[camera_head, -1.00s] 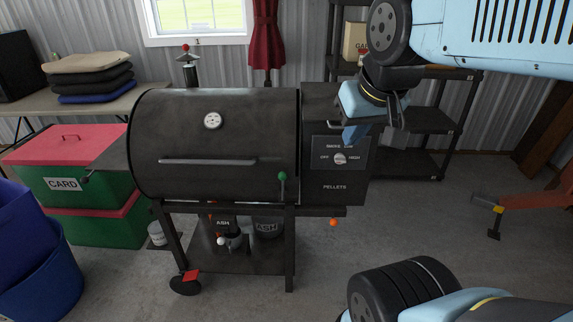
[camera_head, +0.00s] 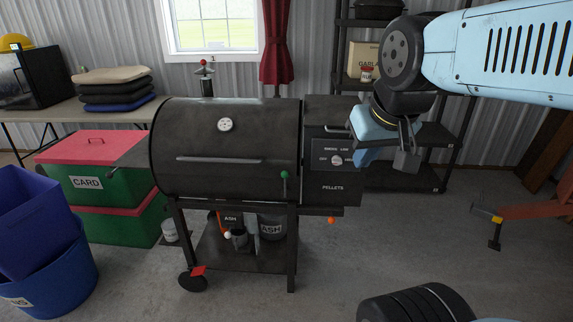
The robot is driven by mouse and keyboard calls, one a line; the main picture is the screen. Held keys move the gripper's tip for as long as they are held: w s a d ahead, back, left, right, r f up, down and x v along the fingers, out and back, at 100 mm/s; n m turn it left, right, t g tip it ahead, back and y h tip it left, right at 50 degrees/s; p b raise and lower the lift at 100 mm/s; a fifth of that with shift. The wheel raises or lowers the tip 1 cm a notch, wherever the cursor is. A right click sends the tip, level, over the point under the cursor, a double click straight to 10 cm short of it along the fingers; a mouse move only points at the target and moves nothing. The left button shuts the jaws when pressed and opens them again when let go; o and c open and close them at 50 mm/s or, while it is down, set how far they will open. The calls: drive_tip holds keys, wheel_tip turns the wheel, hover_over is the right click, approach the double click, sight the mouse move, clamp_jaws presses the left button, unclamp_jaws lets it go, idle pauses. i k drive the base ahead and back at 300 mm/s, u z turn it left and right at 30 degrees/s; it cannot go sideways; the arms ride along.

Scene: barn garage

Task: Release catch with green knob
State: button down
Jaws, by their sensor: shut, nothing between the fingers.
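The green knob (camera_head: 284,174) tops a short upright lever at the right front of the black smoker grill (camera_head: 215,162). The lid is down, with a long bar handle (camera_head: 220,159) across its front. My gripper (camera_head: 395,158) hangs in the air to the right of the pellet box (camera_head: 332,160), above and right of the green knob and apart from it. Its fingertips are partly hidden by my wrist, and it looks shut with nothing held.
An orange knob (camera_head: 332,220) sits under the pellet box. Below the grill are ash containers (camera_head: 271,227) and a lower shelf. Crates and blue tubs (camera_head: 40,250) crowd the left. Shelving (camera_head: 410,179) stands behind my arm. The floor right of the grill is open.

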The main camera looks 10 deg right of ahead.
sight(285, 174)
drive_tip(key=u, duration=0.15)
drive_tip(key=i, duration=0.95)
drive_tip(key=z, duration=0.1)
